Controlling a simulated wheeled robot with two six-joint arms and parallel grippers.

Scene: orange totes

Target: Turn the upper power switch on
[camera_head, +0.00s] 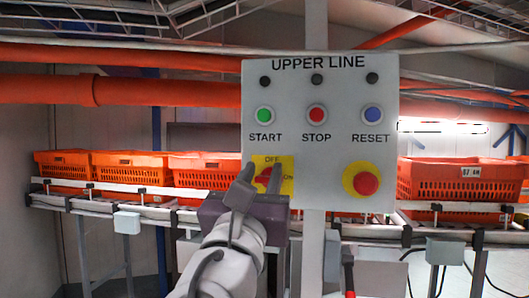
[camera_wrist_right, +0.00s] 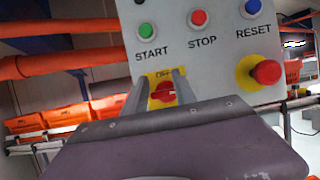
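The upper power switch is a red rotary knob (camera_head: 264,178) on a yellow plate (camera_head: 287,186), low on the left of the grey UPPER LINE panel (camera_head: 340,105). The plate reads OFF at the top and ON at the right. The knob also shows in the right wrist view (camera_wrist_right: 162,93); its exact setting is hard to tell. My right gripper (camera_head: 262,169) is in front of the switch, its fingers apart on either side of the knob, with gaps visible in the wrist view. The fingers partly cover the plate. My left gripper is not in view.
Above the switch are green START (camera_head: 264,115), red STOP (camera_head: 317,115) and blue RESET (camera_head: 372,115) buttons. A red emergency button (camera_head: 366,184) is to the right. Orange totes (camera_head: 130,165) stand on a conveyor behind the panel.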

